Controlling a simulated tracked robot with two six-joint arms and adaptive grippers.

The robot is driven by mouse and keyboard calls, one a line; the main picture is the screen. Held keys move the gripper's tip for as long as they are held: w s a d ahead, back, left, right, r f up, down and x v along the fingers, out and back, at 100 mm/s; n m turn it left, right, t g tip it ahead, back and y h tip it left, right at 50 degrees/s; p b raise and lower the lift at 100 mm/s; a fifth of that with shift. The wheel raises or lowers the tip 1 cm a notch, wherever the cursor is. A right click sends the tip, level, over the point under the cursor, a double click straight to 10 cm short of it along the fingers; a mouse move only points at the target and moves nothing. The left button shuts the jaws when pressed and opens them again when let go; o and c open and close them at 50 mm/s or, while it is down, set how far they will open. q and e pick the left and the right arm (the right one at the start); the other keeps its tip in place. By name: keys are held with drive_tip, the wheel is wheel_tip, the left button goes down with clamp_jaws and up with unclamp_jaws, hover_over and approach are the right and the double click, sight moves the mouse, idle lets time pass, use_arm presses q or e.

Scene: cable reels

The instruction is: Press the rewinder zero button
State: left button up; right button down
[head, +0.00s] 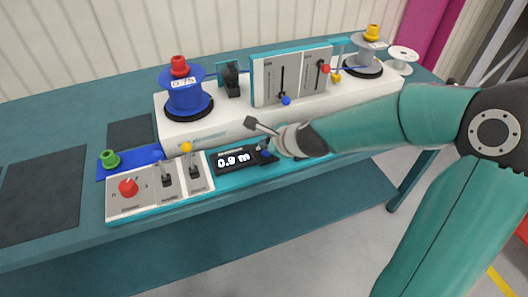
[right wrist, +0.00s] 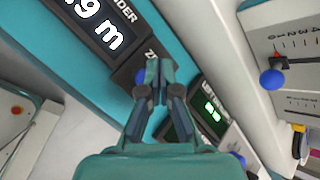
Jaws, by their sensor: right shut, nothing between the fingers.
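The rewinder's display (head: 234,160) reads 0.9 m in the head view; part of it also shows in the right wrist view (right wrist: 95,22). The blue zero button (right wrist: 139,77) sits on a dark block beside the display, under a partly hidden label starting with Z. My right gripper (right wrist: 159,66) is shut and empty. My left gripper is not in view.
A white machine body with a slider panel (head: 290,76) stands behind the display. A blue reel (head: 184,92) is at its left and a grey reel (head: 369,52) at its right. A panel with a red knob (head: 128,187) and levers is left of the display. A second, green-lit display (right wrist: 211,111) is close by.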

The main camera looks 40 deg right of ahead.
idle(0.8)
drive_tip(key=shift+f+b, duration=0.35)
drive_tip(key=shift+b, duration=0.05)
drive_tip(key=shift+s+f+b, duration=0.1)
drive_tip(key=shift+f+b, duration=0.4)
idle(0.5)
drive_tip(key=shift+r, duration=0.15)
drive_tip(key=shift+r+p, duration=0.75)
drive_tip(key=shift+p, duration=0.15)
drive_tip(key=shift+r, duration=0.1)
wheel_tip(320, 180, up, 5)
drive_tip(key=p, duration=0.5)
idle(0.6)
